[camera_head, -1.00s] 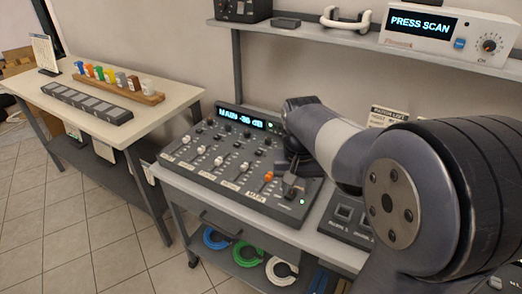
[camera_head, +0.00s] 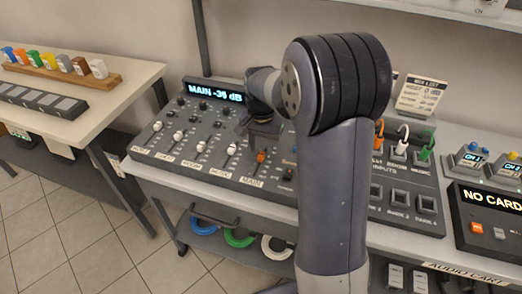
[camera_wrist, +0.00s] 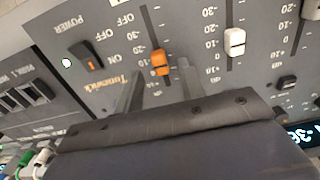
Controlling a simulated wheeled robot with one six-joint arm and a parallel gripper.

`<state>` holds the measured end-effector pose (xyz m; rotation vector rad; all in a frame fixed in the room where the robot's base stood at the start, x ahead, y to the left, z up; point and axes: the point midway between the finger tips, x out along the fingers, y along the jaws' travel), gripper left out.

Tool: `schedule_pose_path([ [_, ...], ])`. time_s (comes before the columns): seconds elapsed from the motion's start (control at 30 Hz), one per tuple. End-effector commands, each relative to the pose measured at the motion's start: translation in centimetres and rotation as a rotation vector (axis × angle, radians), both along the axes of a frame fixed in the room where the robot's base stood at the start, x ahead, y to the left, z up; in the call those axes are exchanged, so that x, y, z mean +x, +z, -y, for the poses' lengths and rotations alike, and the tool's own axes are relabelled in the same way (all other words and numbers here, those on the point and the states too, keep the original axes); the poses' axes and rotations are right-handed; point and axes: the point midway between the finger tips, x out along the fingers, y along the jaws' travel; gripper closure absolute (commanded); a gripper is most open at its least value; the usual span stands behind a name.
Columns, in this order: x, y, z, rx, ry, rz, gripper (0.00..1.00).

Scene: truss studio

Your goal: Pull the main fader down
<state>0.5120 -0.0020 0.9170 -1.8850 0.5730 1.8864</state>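The main fader, an orange cap (camera_head: 262,156), stands in its slot above the MAIN label on the dark mixing console (camera_head: 140,147). In the wrist view the orange cap (camera_wrist: 160,62) sits just beyond my fingertips, between their lines. My gripper (camera_wrist: 161,78) has its two fingers apart with nothing between them; contact with the cap cannot be made out. In the head view my gripper (camera_head: 263,130) is over the console, on the far side of the cap, its fingers mostly hidden. The console display (camera_head: 214,91) reads MAIN with about -35 dB.
White-capped faders (camera_head: 232,149) stand left of the orange one; one white cap (camera_wrist: 234,42) is close by in the wrist view. A power switch (camera_wrist: 86,55) with a lit lamp is on the other side. A patch panel (camera_head: 400,190) with plugged cables lies right of the console.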

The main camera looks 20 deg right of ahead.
Motion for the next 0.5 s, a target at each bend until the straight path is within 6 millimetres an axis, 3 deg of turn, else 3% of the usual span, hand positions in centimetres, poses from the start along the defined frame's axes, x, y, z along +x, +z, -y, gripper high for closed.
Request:
schedule_pose_path([
  [0.2, 0.0, -2.1, 0.0, 0.000, 0.001, 0.000, 0.62],
  [0.5, 0.0, -2.4, 0.0, -0.001, 0.001, 0.001, 0.62],
])
